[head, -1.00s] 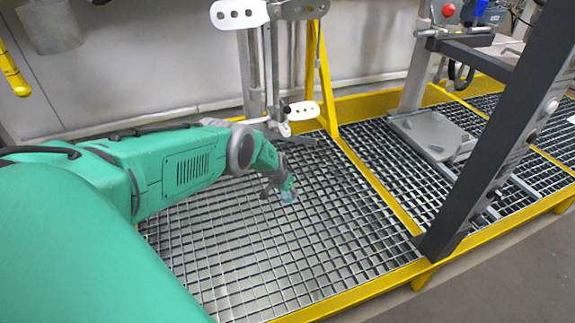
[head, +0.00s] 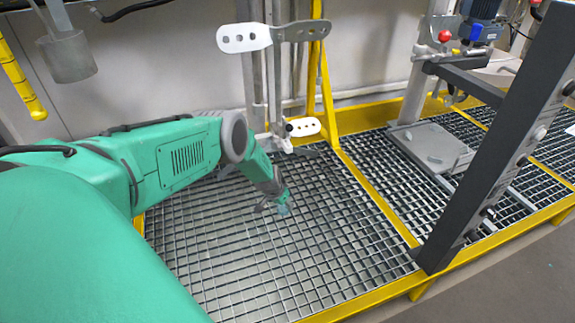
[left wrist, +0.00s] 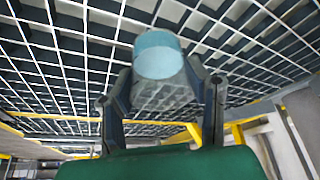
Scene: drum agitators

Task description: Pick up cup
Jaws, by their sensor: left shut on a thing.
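The cup (left wrist: 158,55) is a small translucent pale-blue cylinder with a more solid blue-green end. In the left wrist view it sits between the two dark fingers of my left gripper (left wrist: 160,82), which is shut on it. In the head view the cup (head: 283,209) is a small bluish patch at the tip of my left gripper (head: 273,203), over the metal grating. I cannot tell whether the cup touches the grating or is just above it. My right gripper is not in view.
The grating (head: 290,270) has a raised yellow frame (head: 375,297). White perforated paddles (head: 244,37) stand on posts behind the gripper. A dark slanted post (head: 500,150) rises on the right, before a grey base plate (head: 430,148). Grating in front of the gripper is clear.

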